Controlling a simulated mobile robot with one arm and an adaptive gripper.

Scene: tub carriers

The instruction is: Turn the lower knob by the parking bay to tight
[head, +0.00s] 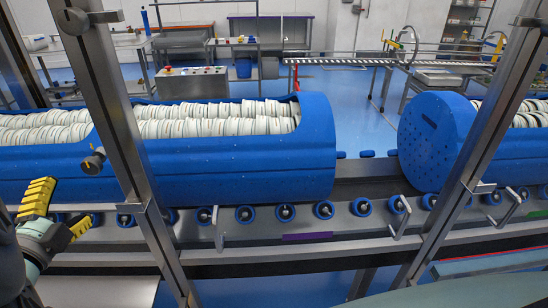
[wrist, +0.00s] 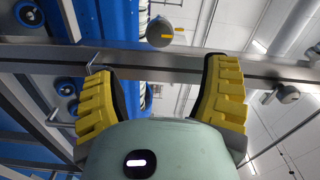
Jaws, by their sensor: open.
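The lower knob (head: 93,160) is dark and sticks out from the left steel post (head: 108,100), in front of a blue tub. In the wrist view the lower knob (wrist: 160,30) is a round grey end with a small orange-yellow mark, beyond the fingertips. My gripper (head: 62,212), with yellow ribbed fingers, is below and left of that knob in the head view. In the wrist view my gripper (wrist: 160,70) is open and empty, apart from the knob. The upper knob (head: 77,20) is higher on the same post; a grey knob (wrist: 288,93) shows at right in the wrist view.
A long blue tub (head: 240,160) of stacked white pieces lies behind the post; another blue tub (head: 432,140) is at right. Blue rollers and bent metal handles (head: 219,228) line the rail below. A second steel post (head: 490,130) stands at right.

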